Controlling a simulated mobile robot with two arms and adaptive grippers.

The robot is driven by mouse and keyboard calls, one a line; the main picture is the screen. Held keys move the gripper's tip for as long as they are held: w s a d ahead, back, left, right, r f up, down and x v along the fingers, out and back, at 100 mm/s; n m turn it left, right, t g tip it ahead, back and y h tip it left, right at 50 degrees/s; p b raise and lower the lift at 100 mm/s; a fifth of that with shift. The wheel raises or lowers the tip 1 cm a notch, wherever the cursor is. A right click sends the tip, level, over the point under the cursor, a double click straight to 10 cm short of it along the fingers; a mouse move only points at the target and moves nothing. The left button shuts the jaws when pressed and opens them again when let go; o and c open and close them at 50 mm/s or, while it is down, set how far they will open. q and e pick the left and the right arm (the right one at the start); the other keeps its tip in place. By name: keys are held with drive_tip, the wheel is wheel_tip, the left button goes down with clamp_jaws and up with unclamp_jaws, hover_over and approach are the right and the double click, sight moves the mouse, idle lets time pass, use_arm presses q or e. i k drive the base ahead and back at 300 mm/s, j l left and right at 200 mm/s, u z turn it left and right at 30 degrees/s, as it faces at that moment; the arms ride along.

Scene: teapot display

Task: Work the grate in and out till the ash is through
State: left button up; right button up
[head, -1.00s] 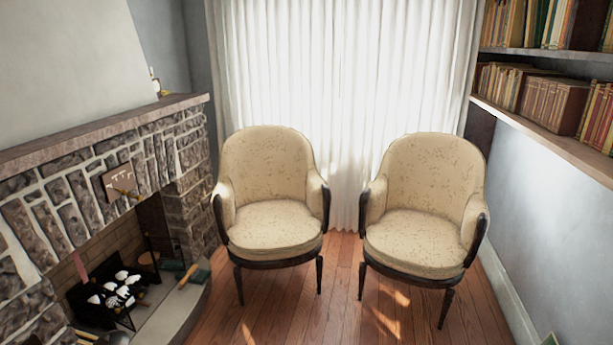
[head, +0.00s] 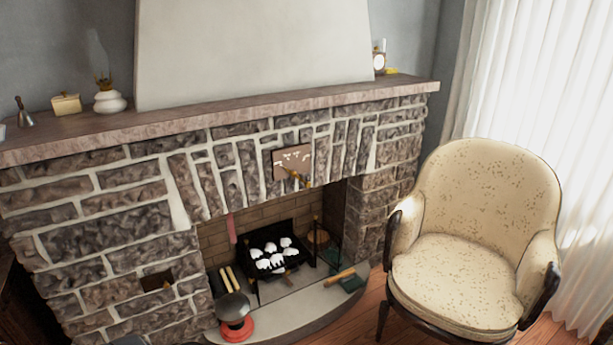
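The grate (head: 262,290) is a black basket standing in the opening of the stone fireplace (head: 110,205). Several white-topped lumps (head: 272,256) lie in it. A dark bar or handle seems to stick out at its front, but it is too small to make out. No ash can be told apart at this size. Neither of my grippers shows in the head view.
A dark round pan on a red base (head: 235,318) stands on the pale hearth (head: 310,300), beside yellow-handled tools (head: 229,280). A cream armchair (head: 475,240) stands on the right.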

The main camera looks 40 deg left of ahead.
sight(285, 240)
drive_tip(key=i+j+u, duration=0.15)
drive_tip(key=i+u, duration=0.15)
drive_tip(key=u, duration=0.15)
drive_tip(key=i+u, duration=0.6)
drive_tip(key=u, duration=0.25)
drive_tip(key=i+l+u, duration=0.1)
drive_tip(key=i+u, duration=0.3)
drive_tip(key=k, duration=0.1)
